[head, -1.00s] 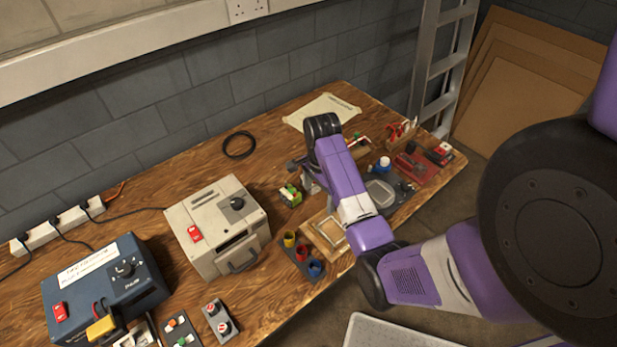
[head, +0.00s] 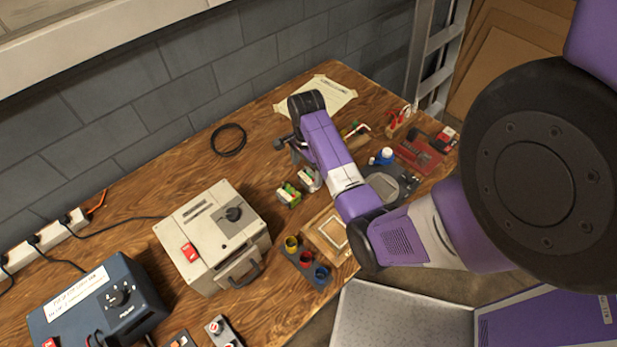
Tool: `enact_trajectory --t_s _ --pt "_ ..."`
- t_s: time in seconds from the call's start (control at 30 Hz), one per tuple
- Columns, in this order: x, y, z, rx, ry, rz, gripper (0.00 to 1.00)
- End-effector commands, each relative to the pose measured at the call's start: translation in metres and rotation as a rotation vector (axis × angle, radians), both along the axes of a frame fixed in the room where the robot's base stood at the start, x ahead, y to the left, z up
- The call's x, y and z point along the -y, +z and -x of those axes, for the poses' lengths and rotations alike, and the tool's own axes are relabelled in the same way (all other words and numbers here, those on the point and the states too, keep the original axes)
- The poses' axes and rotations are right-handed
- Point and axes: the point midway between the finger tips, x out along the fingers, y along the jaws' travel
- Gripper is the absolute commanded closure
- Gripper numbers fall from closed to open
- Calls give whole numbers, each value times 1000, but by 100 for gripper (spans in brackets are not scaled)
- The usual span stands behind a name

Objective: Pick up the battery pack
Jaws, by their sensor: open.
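Two small blocks that look like battery packs stand side by side mid-bench. One is a green and yellow pack (head: 288,195); the other is a whitish pack (head: 310,179) with some green, just to its upper right. Which one the task means I cannot tell. My gripper (head: 289,149) is open, above and behind the packs in the picture, apart from them as far as I can see. My arm's wrist partly covers the fingers, and the space between them is hard to make out.
A beige metal box (head: 213,238) stands left of the packs. Coloured cups (head: 306,258) and a wooden tray (head: 318,246) are in front. A dark blue charger (head: 97,302) is at lower left. A black cable coil (head: 228,139) lies behind, with bare wood around it.

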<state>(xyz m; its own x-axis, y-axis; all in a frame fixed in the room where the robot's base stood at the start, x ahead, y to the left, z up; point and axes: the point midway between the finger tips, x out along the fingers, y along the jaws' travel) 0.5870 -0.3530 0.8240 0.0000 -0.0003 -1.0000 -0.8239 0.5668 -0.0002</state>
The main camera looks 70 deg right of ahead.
Motion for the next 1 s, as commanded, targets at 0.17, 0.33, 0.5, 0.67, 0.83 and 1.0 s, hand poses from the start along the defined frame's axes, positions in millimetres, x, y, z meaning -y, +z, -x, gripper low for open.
enact_trajectory --t_s 0.17,0.33,0.5,0.67,0.83,1.0 --pt "1 -21 7 -4 -2 -4 10" --pt "2 -44 7 -2 0 -1 10" --pt "2 -51 7 0 0 0 10" --pt "2 -51 7 0 0 0 10" --pt "2 -50 7 0 0 0 43" --pt "2 -50 7 0 0 0 77"
